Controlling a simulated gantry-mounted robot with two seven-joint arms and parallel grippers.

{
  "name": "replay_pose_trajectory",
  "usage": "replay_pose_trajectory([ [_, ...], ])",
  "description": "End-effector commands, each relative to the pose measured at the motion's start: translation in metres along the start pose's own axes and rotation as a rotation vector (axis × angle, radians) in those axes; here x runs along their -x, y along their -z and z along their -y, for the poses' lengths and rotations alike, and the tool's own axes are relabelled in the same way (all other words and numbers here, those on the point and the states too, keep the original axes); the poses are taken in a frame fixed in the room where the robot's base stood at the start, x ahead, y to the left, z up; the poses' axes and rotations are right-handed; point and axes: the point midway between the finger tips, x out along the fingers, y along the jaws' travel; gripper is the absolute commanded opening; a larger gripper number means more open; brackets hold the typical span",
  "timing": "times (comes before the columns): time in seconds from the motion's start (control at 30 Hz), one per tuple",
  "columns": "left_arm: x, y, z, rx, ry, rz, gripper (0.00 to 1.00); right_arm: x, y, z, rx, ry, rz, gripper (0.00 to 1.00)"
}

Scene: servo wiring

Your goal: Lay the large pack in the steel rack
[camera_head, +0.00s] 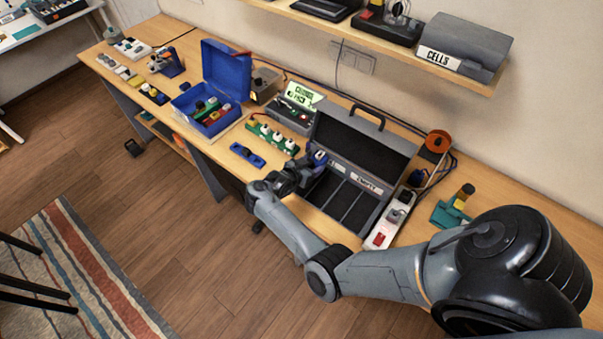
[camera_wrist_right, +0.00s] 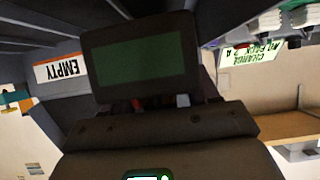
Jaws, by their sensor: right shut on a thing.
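My right gripper (camera_head: 299,174) is over the left part of an open grey case (camera_head: 362,172), low near its compartments. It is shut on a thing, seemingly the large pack. A dark block with a green face (camera_wrist_right: 140,62) fills the middle of the right wrist view and looks like that pack. In the head view the gripper mostly hides the held thing. The case has a dark lining, long divided compartments and a label reading EMPTY (camera_wrist_right: 66,68). I cannot tell for sure whether this case is the steel rack. My left gripper is not in view.
A charger with a lit green sign (camera_head: 303,94) stands behind and left of the case. A blue box (camera_head: 226,70) is open farther left. A power strip (camera_head: 388,224) lies against the case's right side. A blue holder (camera_head: 247,154) lies near the front edge.

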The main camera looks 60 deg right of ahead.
Motion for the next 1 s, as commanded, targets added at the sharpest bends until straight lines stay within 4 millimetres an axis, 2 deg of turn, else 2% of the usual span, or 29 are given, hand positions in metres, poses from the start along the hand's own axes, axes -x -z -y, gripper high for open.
replay_pose_trajectory([
  [0.03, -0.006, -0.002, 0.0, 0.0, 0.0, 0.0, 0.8, -0.004, -0.002, 0.002, -0.003, -0.001, -0.004, 0.0],
  [0.27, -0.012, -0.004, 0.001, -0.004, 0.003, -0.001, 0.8, -0.008, -0.007, 0.002, -0.002, -0.004, -0.003, 0.0],
  [0.6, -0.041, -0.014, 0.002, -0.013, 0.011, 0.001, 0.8, -0.027, -0.035, -0.001, -0.006, -0.007, -0.002, 0.0],
  [1.0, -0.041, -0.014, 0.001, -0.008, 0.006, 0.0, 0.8, -0.028, -0.036, -0.001, -0.007, -0.008, -0.002, 0.0],
])
